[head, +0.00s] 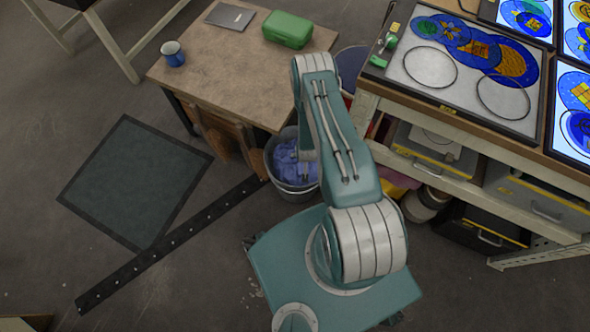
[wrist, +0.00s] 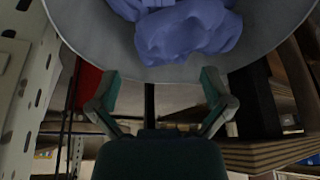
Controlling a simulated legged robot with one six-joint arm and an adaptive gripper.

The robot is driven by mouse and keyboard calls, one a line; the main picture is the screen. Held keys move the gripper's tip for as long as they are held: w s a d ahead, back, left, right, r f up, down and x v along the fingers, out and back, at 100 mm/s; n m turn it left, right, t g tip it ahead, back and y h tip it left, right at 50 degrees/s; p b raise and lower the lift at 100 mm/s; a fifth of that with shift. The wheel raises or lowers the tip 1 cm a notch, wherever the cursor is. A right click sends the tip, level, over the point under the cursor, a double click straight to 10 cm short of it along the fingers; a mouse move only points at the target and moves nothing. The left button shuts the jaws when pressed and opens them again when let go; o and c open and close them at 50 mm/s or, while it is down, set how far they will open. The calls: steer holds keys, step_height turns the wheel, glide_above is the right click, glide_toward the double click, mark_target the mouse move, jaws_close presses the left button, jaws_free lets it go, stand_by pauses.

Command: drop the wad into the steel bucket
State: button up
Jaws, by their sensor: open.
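The steel bucket (head: 298,192) stands on the floor beside the wooden table in the head view, partly covered by my arm. Crumpled blue cloth-like material, which I take as the wad (head: 287,163), lies inside it. The wrist view shows the bucket's grey inner wall (wrist: 262,32) with the blue wad (wrist: 190,30) lying against it. I cannot tell whether the blue is one piece or more. My gripper (wrist: 160,77) is open, with its fingers spread and nothing between them, at the bucket. In the head view my arm mostly hides the gripper.
A wooden table (head: 230,75) with a blue mug (head: 173,53), a green case (head: 287,29) and a grey flat object (head: 230,16) is behind the bucket. A workbench with glass panels (head: 440,70) stands at right. A dark mat (head: 132,180) and a black strip (head: 170,245) lie at left.

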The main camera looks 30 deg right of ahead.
steer(key=shift+r, duration=0.15)
steer(key=v, duration=1.1)
steer(key=shift+s+r, duration=0.25)
